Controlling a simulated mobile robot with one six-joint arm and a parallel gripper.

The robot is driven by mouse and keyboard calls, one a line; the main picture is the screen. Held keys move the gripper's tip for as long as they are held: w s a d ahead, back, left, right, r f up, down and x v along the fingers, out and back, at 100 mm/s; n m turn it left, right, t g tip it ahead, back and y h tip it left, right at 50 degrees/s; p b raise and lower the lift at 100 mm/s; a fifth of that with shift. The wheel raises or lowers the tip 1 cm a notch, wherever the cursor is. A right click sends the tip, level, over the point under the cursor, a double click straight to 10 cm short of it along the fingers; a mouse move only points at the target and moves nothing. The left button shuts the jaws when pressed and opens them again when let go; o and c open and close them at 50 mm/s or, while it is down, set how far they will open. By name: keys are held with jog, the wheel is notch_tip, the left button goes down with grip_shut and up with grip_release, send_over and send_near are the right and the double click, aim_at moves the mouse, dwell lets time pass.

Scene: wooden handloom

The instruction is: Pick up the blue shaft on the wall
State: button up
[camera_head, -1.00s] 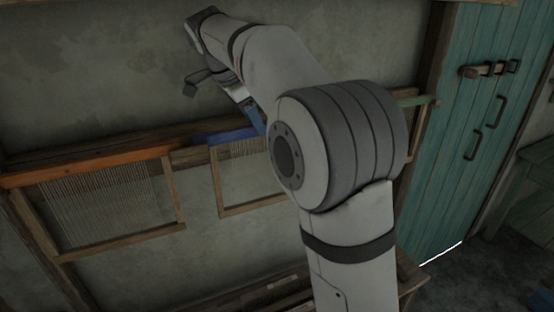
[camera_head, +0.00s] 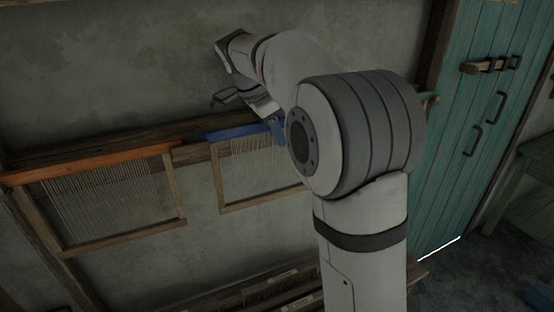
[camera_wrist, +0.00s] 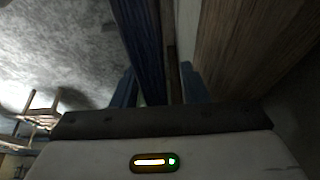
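The blue shaft (camera_head: 232,133) lies along a wooden rail on the wall, with a framed set of pale cords hanging under it. Its right part is hidden behind my arm. My gripper (camera_head: 278,131) is at the shaft's visible right part, with a blue finger pointing down. In the wrist view the dark blue shaft (camera_wrist: 143,45) runs down from the top edge into the space between the two blue fingers of my gripper (camera_wrist: 160,82). The fingers stand apart, with a gap visible at the right finger. Contact with the shaft cannot be told.
An orange shaft (camera_head: 95,160) with its own frame hangs to the left on the wall. The tip of a green shaft (camera_head: 431,99) shows right of my arm. A teal door (camera_head: 470,120) stands at the right. A wooden bench (camera_head: 285,290) is below.

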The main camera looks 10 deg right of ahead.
jog(key=shift+f, duration=0.3)
jog(key=shift+c, duration=0.3)
grip_shut()
dwell(0.3)
dwell(0.4)
